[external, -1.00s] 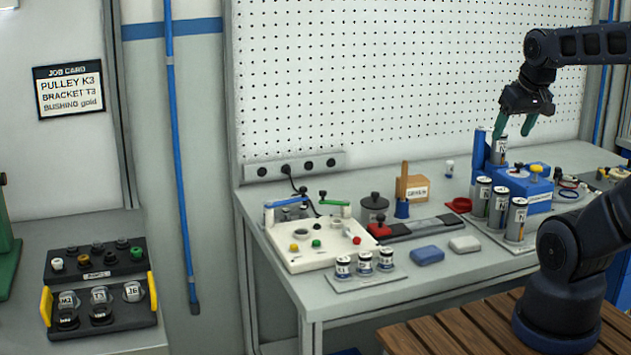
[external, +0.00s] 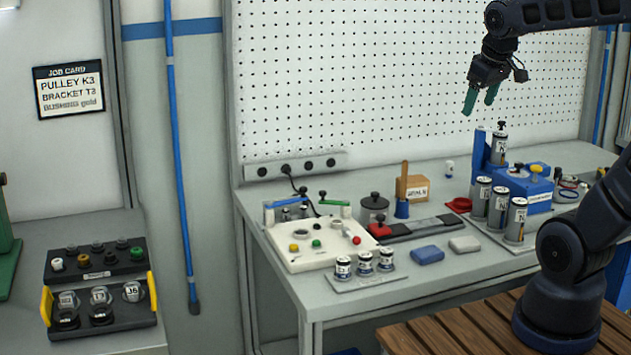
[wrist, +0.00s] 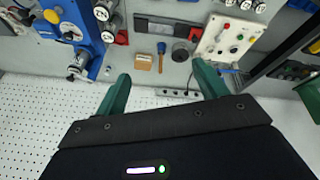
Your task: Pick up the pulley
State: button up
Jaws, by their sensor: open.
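My gripper (external: 479,106) is open and empty, high in front of the pegboard, above and left of the blue fixture (external: 527,190). Its two green fingers also show in the wrist view (wrist: 161,72), spread apart. The job card (external: 69,90) on the left wall reads pulley K3, bracket T3, bushing gold. A black tray (external: 125,327) at the far left holds a front row of round labelled parts; one at the left (external: 67,300) has a label too small to read surely. I cannot tell which part is the pulley.
A grey canister (external: 498,150) stands upright at the blue fixture, with several more canisters (external: 497,208) before it. A white control box (external: 318,255), small labelled jars (external: 365,263) and a brown box (external: 412,188) stand on the bench. The air around my gripper is clear.

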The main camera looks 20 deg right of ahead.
jog(key=w+a+r+n, duration=0.2)
jog(key=w+a+n, duration=0.3)
jog(key=w+a, duration=0.35)
jog(key=w+a+r+n, duration=0.2)
jog(key=w+a+n, duration=0.2)
jog(key=w+a, duration=0.5)
jog(key=w+a+f+n, duration=0.1)
jog(key=w+a+n, duration=0.1)
jog(key=a, duration=0.6)
jog(key=w+a+f+n, duration=0.1)
jog(key=w+a+n, duration=0.15)
jog(key=a, duration=0.45)
jog(key=a+f+n, duration=0.4)
jog(key=a, duration=0.7)
jog(key=a+f+n, duration=0.3)
jog(key=a+f, duration=0.1)
jog(key=a, duration=0.8)
jog(key=n, duration=1.1)
send_over(100, 311)
jog(key=s, duration=0.2)
jog(key=f, duration=2.7)
jog(key=shift+s+a+f, duration=0.15)
jog(key=shift+a+f, duration=0.15)
jog(key=shift+f, duration=0.05)
jog(key=x, duration=0.4)
jog(key=shift+s+d+f, duration=0.1)
jog(key=shift+d+f, duration=0.15)
jog(key=shift+d, duration=0.15)
jog(key=shift+f, duration=0.35)
